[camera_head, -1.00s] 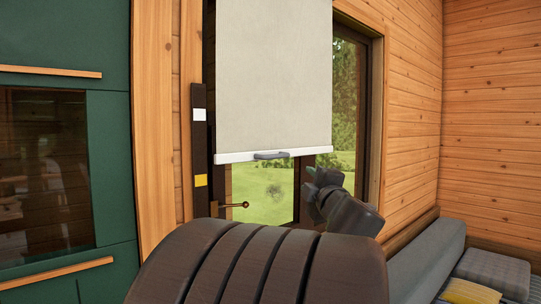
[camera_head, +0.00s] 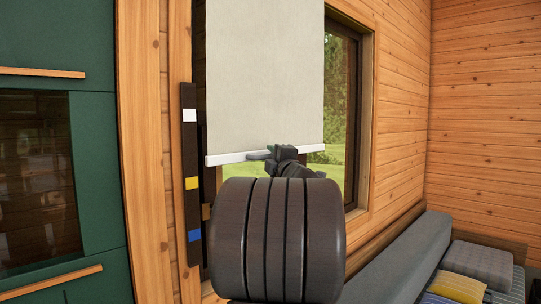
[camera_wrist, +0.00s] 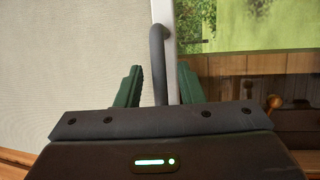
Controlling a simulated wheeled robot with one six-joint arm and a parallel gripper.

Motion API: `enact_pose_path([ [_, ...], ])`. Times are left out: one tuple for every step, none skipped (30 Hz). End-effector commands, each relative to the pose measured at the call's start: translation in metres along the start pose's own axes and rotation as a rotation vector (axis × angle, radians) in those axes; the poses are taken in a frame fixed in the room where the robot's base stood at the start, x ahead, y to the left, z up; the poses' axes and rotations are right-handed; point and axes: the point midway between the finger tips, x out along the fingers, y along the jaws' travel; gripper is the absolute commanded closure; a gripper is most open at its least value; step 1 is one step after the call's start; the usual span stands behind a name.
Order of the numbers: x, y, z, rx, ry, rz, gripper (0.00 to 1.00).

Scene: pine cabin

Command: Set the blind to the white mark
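The pale roller blind (camera_head: 265,75) hangs over the window, with a white bottom bar (camera_head: 235,157). The bar sits below the white mark (camera_head: 190,115) and above the yellow mark (camera_head: 192,183) on the dark strip left of the window. My gripper (camera_head: 282,150) is at the blind's grey handle (camera_head: 260,155), partly hiding it. In the wrist view the handle (camera_wrist: 157,60) reaches between the two green fingers of my gripper (camera_wrist: 155,85). The fingers stand apart, with gaps visible on both sides of the handle.
A blue mark (camera_head: 194,235) is lowest on the dark strip (camera_head: 188,150). A green cabinet (camera_head: 95,150) stands at the left. A grey bench (camera_head: 410,260) with cushions (camera_head: 480,262) runs along the right wall. My arm covers the lower middle of the head view.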

Motion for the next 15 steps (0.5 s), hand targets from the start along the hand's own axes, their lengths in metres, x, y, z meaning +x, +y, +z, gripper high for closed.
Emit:
enact_pose_path([
  [0.0047,0.0006,-0.0002,0.001,0.001,0.000,0.65],
  [0.0065,0.0008,-0.0003,0.000,0.001,0.001,0.65],
  [0.0083,0.0006,-0.0004,0.000,0.001,0.001,0.65],
  [0.0093,0.0005,-0.0004,0.000,0.001,0.001,0.65],
  [0.0100,0.0003,-0.0004,0.000,0.001,0.001,0.65],
  [0.0106,0.0001,-0.0004,0.000,0.001,0.000,0.65],
  [0.0108,0.0000,-0.0004,0.000,0.001,0.000,0.65],
  [0.0109,-0.0001,-0.0004,0.000,0.001,0.000,0.65],
  [0.0108,-0.0001,-0.0004,0.000,0.001,0.000,0.65],
  [0.0108,-0.0001,-0.0003,0.000,0.000,0.000,0.65],
  [0.0107,-0.0001,-0.0003,0.000,0.000,0.000,0.65],
  [0.0106,-0.0001,-0.0003,0.000,0.000,0.000,0.65],
  [0.0106,-0.0001,-0.0003,0.000,0.000,0.000,0.67],
  [0.0106,-0.0001,-0.0003,0.000,0.000,0.000,0.73],
  [0.0105,-0.0001,-0.0003,0.000,0.000,0.000,0.81],
])
